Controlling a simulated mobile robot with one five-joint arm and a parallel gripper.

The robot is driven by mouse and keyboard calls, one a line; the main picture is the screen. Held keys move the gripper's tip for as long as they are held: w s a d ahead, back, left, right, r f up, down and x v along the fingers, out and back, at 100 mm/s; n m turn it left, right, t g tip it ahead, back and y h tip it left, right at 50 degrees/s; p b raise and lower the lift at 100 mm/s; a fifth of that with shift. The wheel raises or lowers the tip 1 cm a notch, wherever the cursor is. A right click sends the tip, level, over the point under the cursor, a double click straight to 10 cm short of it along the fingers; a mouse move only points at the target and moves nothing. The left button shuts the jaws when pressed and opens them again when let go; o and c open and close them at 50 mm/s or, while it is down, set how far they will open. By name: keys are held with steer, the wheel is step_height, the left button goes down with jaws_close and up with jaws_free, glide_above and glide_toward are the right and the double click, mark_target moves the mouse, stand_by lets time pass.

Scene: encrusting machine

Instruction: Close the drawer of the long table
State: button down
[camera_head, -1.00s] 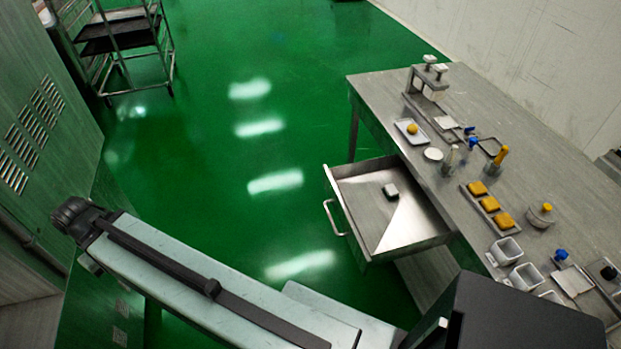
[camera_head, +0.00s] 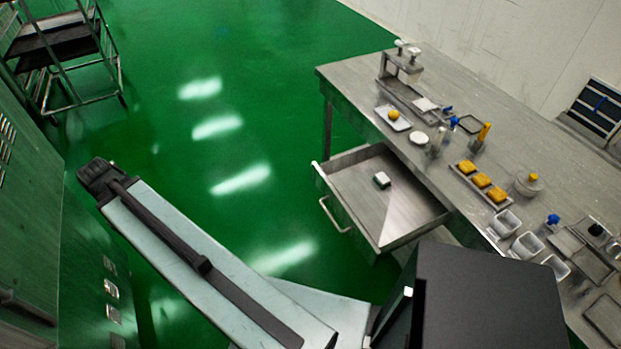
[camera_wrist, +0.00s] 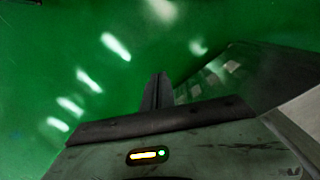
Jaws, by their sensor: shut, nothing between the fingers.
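The long table (camera_head: 345,76) is a grey metal table on the right of the head view. Its drawer (camera_head: 345,180) stands pulled out on the left side, with a bar handle (camera_head: 331,219) on its front. A small dark and white item (camera_head: 381,180) lies in the drawer. My arm reaches across the lower left of the head view, apart from the drawer. In the wrist view, my gripper (camera_wrist: 158,82) shows as a dark narrow shape, shut and empty, over green floor. The drawer cannot be made out in the wrist view.
A wheeled rack (camera_head: 70,60) stands at the upper left, and a green cabinet (camera_head: 30,220) at the left edge. Small tools, trays and yellow pieces (camera_head: 482,180) sit on the tabletop. Open green floor (camera_head: 255,100) lies left of the drawer.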

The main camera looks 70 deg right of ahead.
steer(key=s+d+n, duration=0.1)
steer(key=s+d, duration=0.4)
steer(key=d, duration=0.4)
steer(key=s+d+n, duration=0.1)
steer(key=s+d, duration=0.4)
steer(key=d, duration=0.3)
steer(key=n+g+h, duration=0.1)
steer(key=n+g, duration=0.1)
steer(key=n, duration=0.2)
glide_toward(313, 178)
steer(key=w+a+r, duration=0.2)
steer(key=a+r, duration=0.3)
steer(key=a, duration=0.2)
steer(key=shift+s+d+f+b, duration=0.8)
steer(key=shift+f+b, duration=0.7)
steer(key=shift+f, duration=0.15)
steer(key=shift+s+d+f+b, duration=0.75)
steer(key=shift+f+b, duration=0.8)
steer(key=shift+f, duration=0.15)
steer(key=shift+s+d+f+b, duration=0.8)
steer(key=shift+f+b, duration=0.7)
steer(key=shift+f, duration=0.15)
